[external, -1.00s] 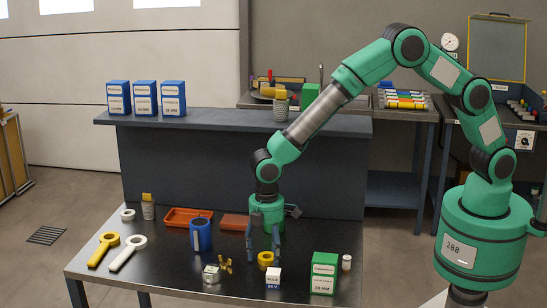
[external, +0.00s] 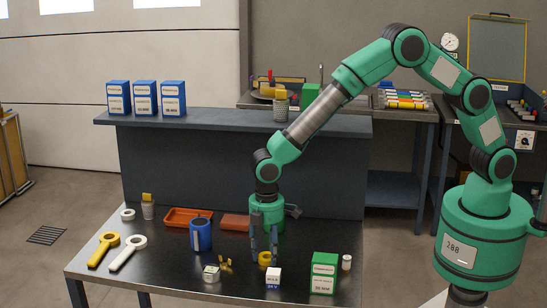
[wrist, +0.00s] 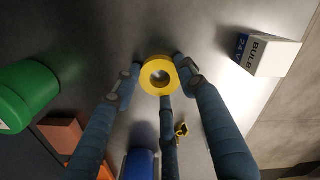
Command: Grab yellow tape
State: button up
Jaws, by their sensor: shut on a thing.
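The yellow tape (external: 265,261) is a small roll on the dark metal table, toward its front right. The tape appears to be still at table height.
A white bulb box (external: 273,279) stands close in front of the tape. A green-white box (external: 324,273) is to the right.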

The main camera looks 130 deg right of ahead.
aim_at(268, 254)
jog(key=shift+r, duration=0.1)
jog(key=shift+r+p, duration=0.3)
jog(key=shift+r, duration=0.5)
notch_tip(268, 254, up, 2)
jog(key=shift+s+r+p, duration=0.1)
jog(key=shift+p, duration=0.2)
jog(key=s+a, duration=0.2)
jog(key=s, duration=0.3)
jog(key=s+a+p, duration=0.1)
jog(key=s+a, duration=0.1)
jog(key=s, duration=0.2)
jog(key=s+a+r, duration=0.1)
jog(key=s+a, duration=0.1)
jog(key=s, duration=0.3)
jog(key=shift+s+p, duration=0.3)
jog(key=shift+p, duration=0.1)
